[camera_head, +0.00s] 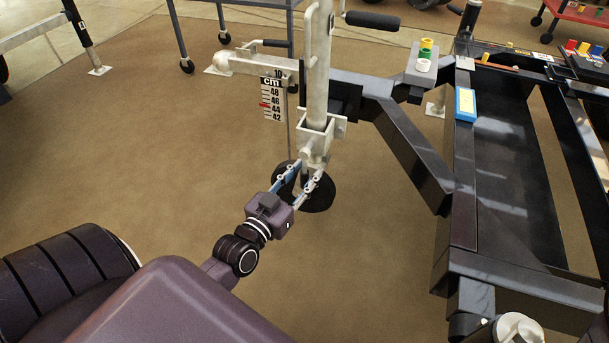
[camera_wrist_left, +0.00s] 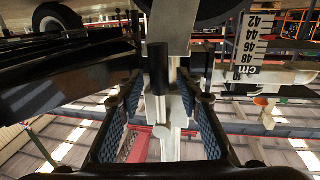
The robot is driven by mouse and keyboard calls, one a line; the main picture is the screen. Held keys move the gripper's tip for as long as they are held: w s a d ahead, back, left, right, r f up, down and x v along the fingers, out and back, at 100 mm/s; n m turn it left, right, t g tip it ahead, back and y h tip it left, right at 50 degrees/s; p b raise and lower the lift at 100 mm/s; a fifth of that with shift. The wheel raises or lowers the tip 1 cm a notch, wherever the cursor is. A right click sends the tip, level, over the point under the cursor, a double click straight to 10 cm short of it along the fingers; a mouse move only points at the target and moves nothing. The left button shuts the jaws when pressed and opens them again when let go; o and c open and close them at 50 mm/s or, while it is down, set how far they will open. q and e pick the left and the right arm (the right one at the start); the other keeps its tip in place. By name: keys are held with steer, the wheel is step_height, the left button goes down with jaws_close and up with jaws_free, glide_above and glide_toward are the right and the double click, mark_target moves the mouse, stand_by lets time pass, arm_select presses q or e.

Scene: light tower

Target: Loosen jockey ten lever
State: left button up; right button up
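The jockey wheel post (camera_head: 318,80) stands upright, with a metal clamp bracket (camera_head: 316,135) around its lower part. My left gripper (camera_head: 311,171) is just below this bracket, its two blue-padded fingers spread apart on either side. In the left wrist view, the gripper (camera_wrist_left: 164,90) is open. A dark upright bar (camera_wrist_left: 158,75), possibly the lever, and the pale post (camera_wrist_left: 175,125) show between the fingers. I cannot tell whether either finger touches the bar. In the head view the lever is not clearly distinguishable. My right gripper is not in view.
A white cm scale plate (camera_head: 272,98) hangs left of the post under a horizontal arm (camera_head: 250,63). The black trailer frame (camera_head: 415,145) extends to the right, bearing a blue-yellow box (camera_head: 465,104). A dark wheel (camera_head: 318,194) sits below the post.

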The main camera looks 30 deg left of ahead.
arm_select(q)
steer(key=shift+c, duration=0.3)
jaws_close()
